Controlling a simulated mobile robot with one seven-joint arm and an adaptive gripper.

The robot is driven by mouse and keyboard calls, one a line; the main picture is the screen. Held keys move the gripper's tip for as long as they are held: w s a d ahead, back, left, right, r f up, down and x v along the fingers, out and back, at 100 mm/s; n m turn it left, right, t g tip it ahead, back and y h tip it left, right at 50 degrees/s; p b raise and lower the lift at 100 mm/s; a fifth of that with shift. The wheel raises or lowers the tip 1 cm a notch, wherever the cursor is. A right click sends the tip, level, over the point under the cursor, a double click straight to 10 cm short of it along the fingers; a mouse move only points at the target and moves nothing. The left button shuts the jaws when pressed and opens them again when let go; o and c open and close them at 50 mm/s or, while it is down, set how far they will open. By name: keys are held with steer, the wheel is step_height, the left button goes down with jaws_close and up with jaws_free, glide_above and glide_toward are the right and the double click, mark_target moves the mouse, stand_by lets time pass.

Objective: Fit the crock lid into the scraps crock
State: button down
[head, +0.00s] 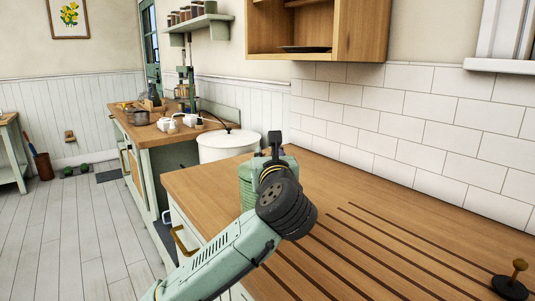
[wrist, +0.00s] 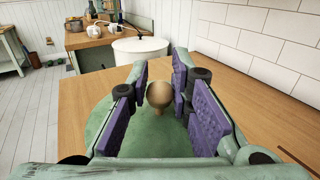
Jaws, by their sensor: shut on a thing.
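The crock lid is a green disc (wrist: 150,137) with a round wooden knob (wrist: 159,96), seen in the wrist view. My gripper (wrist: 159,100) is shut on the knob, with its purple pads on either side. In the head view my wrist joint hides the lid and most of the gripper. A pale green rounded body (head: 249,183) shows behind my wrist on the wooden counter; it looks like the scraps crock, but it is partly hidden. I cannot tell whether the lid touches it; in the wrist view nothing below the lid shows.
The wooden counter (head: 350,215) has dark grooves and much bare room to the right. A black disc with a wooden knob (head: 511,284) lies at its lower right. A large white bin (head: 228,148) stands beyond the counter's far end. A tiled wall (head: 400,120) runs behind.

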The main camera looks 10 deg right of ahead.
steer(key=shift+f, duration=0.1)
stand_by(0.5)
steer(key=c, duration=1.4)
jaws_free()
steer(key=shift+o, duration=0.4)
steer(key=o, duration=0.5)
steer(key=shift+r+p, duration=3.1)
steer(key=shift+r, duration=0.9)
